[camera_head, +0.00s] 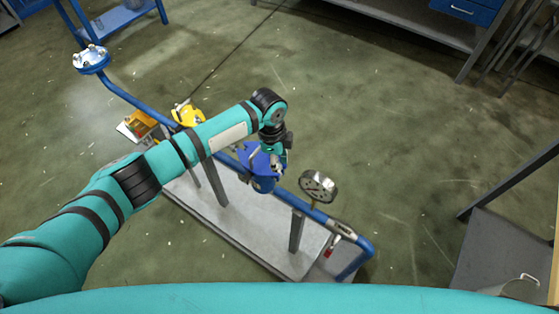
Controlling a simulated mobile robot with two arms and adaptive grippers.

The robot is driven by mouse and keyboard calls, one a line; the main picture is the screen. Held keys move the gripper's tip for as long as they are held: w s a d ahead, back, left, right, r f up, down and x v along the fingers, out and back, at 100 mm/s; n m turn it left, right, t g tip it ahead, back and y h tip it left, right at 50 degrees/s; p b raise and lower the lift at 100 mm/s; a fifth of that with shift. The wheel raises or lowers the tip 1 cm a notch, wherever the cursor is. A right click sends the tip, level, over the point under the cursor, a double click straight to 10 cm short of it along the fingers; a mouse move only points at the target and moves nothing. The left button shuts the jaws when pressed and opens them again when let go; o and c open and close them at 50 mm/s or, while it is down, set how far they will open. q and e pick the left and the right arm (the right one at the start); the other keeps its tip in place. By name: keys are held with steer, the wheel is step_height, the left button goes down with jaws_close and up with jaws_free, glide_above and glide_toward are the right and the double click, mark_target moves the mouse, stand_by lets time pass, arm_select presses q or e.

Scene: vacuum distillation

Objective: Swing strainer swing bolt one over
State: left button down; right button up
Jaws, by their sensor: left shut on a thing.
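The blue strainer (262,182) sits on the blue pipe near the middle of the view, with its top partly covered by my left wrist. My left gripper (276,152) points down at the right side of the strainer's top and is shut on a small part there, which looks like a swing bolt. The bolt itself is mostly hidden by the fingers and too small to make out clearly. My right gripper is not in view.
The pipe stands on a grey base plate (240,225). A grey-topped table (495,240) is at right; open floor lies beyond.

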arm_select(q)
steer(key=c, duration=1.4)
jaws_free()
steer(key=shift+r, duration=0.1)
steer(key=r, duration=0.8)
steer(key=a+r, duration=0.1)
steer(key=r, duration=0.3)
steer(key=shift+w+a, duration=0.1)
steer(key=shift+w, duration=0.1)
steer(key=shift+f, duration=0.1)
